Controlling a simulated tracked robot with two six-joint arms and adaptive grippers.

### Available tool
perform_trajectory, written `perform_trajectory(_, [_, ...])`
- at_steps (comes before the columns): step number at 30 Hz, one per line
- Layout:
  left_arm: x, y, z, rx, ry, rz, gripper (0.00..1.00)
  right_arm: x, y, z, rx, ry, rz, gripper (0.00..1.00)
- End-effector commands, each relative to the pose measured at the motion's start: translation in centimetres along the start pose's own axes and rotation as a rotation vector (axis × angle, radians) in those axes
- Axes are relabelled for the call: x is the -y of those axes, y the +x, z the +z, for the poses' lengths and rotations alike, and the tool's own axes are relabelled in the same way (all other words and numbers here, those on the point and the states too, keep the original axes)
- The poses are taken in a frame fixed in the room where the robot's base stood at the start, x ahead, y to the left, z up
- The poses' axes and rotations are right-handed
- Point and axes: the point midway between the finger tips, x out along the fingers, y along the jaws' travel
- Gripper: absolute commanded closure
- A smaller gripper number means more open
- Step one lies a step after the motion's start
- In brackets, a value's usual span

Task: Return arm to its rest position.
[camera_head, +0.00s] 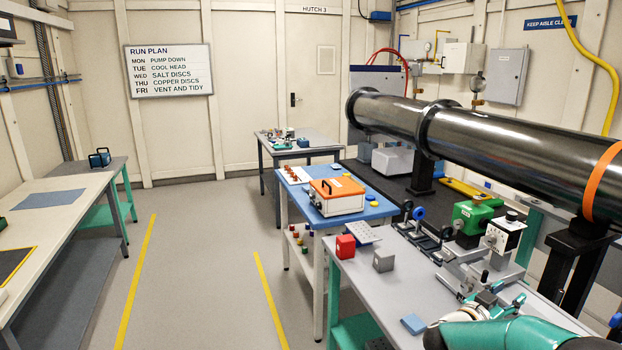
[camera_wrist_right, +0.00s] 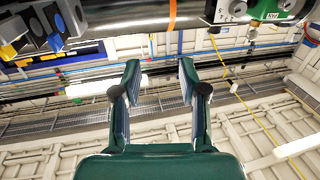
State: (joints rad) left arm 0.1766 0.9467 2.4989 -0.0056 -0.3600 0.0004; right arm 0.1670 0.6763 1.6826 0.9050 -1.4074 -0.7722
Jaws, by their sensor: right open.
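My right arm (camera_head: 515,333), teal and white, reaches in from the bottom right of the head view. It is over or beside the near end of the grey bench. My right gripper (camera_head: 497,299) shows small at the bench's right side, partly hidden by the arm. In the right wrist view the two dark green fingers (camera_wrist_right: 160,82) stand apart with nothing between them. Beyond them are wall panels and cable trays. My left arm and gripper are not in view.
The grey bench (camera_head: 352,279) holds a red block (camera_head: 345,246), a grey block (camera_head: 384,260), a blue pad (camera_head: 413,324) and a black-and-white device (camera_head: 503,236). A large dark beam pipe (camera_head: 490,140) runs above. Open floor (camera_head: 200,270) lies to the left.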

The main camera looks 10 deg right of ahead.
Motion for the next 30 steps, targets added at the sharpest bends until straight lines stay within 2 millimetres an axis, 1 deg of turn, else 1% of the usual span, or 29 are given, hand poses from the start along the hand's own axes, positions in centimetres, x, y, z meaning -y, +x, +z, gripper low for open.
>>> perform_trajectory(1, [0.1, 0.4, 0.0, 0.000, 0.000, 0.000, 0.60, 0.5, -0.3, 1.4, 0.016, -0.008, -0.030, 0.58])
perform_trajectory(8, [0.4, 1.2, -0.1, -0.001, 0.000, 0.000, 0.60, 2.8, -2.1, 6.0, 0.086, -0.027, -0.170, 0.58])
perform_trajectory(9, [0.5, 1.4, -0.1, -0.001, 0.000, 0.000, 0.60, 3.3, -2.6, 7.2, 0.103, -0.031, -0.199, 0.58])
perform_trajectory(11, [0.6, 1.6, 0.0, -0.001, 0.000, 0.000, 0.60, 3.9, -3.3, 8.7, 0.130, -0.038, -0.241, 0.58])
perform_trajectory(12, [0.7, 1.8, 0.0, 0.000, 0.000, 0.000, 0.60, 4.3, -3.9, 10.0, 0.153, -0.044, -0.274, 0.58])
perform_trajectory(14, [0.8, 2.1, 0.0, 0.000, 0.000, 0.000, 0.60, 4.9, -4.9, 11.8, 0.187, -0.052, -0.321, 0.58])
perform_trajectory(15, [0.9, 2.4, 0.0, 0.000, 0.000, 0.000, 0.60, 5.4, -5.7, 13.2, 0.215, -0.059, -0.357, 0.58])
perform_trajectory(17, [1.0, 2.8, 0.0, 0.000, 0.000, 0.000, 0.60, 5.9, -7.1, 15.5, 0.262, -0.070, -0.412, 0.58])
perform_trajectory(20, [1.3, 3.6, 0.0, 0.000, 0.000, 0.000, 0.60, 6.7, -10.3, 20.4, 0.370, -0.096, -0.521, 0.58])
perform_trajectory(21, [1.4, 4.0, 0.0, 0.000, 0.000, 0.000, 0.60, 6.8, -12.0, 22.8, 0.426, -0.110, -0.571, 0.58])
perform_trajectory(23, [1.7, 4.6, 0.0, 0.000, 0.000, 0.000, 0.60, 6.7, -14.9, 26.3, 0.520, -0.133, -0.647, 0.58])
perform_trajectory(24, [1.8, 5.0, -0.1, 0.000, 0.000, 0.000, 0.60, 6.5, -17.0, 28.6, 0.587, -0.150, -0.694, 0.58])
perform_trajectory(26, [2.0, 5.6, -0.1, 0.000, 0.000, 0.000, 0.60, 5.7, -20.3, 31.9, 0.691, -0.176, -0.759, 0.58])
perform_trajectory(27, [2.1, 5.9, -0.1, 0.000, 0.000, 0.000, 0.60, 5.0, -22.5, 33.9, 0.762, -0.195, -0.797, 0.58])
perform_trajectory(29, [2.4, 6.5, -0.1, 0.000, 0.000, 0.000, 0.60, 3.6, -25.9, 36.8, 0.872, -0.227, -0.851, 0.58])
perform_trajectory(30, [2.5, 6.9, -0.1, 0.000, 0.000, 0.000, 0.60, 2.5, -28.1, 38.5, 0.947, -0.250, -0.881, 0.58])
